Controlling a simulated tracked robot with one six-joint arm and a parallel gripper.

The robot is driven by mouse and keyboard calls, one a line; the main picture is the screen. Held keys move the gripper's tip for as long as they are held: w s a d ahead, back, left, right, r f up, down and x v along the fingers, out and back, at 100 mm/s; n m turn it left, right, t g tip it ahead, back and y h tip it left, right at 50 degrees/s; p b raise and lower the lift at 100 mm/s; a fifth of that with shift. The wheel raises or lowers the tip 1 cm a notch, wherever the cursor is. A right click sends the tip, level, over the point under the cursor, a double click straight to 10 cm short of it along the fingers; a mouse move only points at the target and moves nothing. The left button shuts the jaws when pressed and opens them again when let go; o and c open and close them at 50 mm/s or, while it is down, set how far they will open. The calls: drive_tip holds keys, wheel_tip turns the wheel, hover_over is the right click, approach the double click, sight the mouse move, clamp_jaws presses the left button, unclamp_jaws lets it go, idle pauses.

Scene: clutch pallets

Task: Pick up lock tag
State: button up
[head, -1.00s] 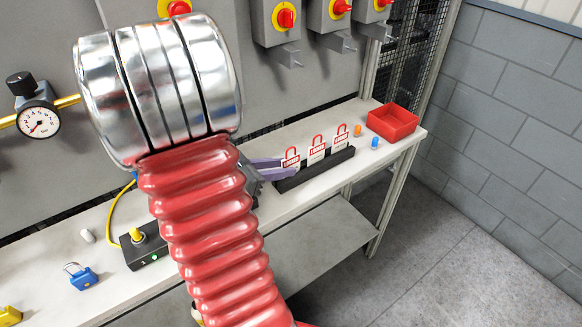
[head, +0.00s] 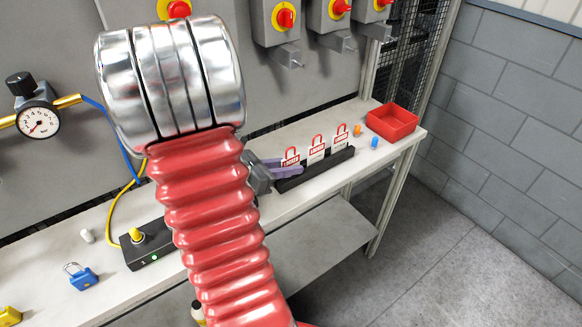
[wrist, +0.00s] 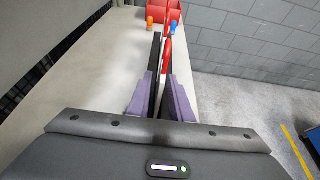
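Three white lock tags with red loops stand upright in a dark rack (head: 327,168) on the bench: a near one (head: 290,158), a middle one (head: 316,149) and a far one (head: 341,136). My gripper (head: 287,167) is at the near end of the rack, with its purple fingers open on either side of the near tag. In the wrist view my gripper (wrist: 160,90) has its fingers apart, with the dark rack (wrist: 154,65) and a red tag loop (wrist: 167,55) seen nearly edge-on in the gap. Contact with the tag cannot be told.
A red bin (head: 392,122) stands at the bench's far end, with an orange plug (head: 357,130) and a blue plug (head: 375,142) beside it. A blue padlock (head: 83,278) and a black box (head: 150,246) lie on the near bench. Switch boxes (head: 275,20) hang above.

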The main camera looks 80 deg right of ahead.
clamp_jaws()
drive_tip(key=shift+r, duration=0.15)
wheel_tip(320, 180, up, 10)
drive_tip(key=shift+f, duration=0.1)
idle(0.7)
idle(0.4)
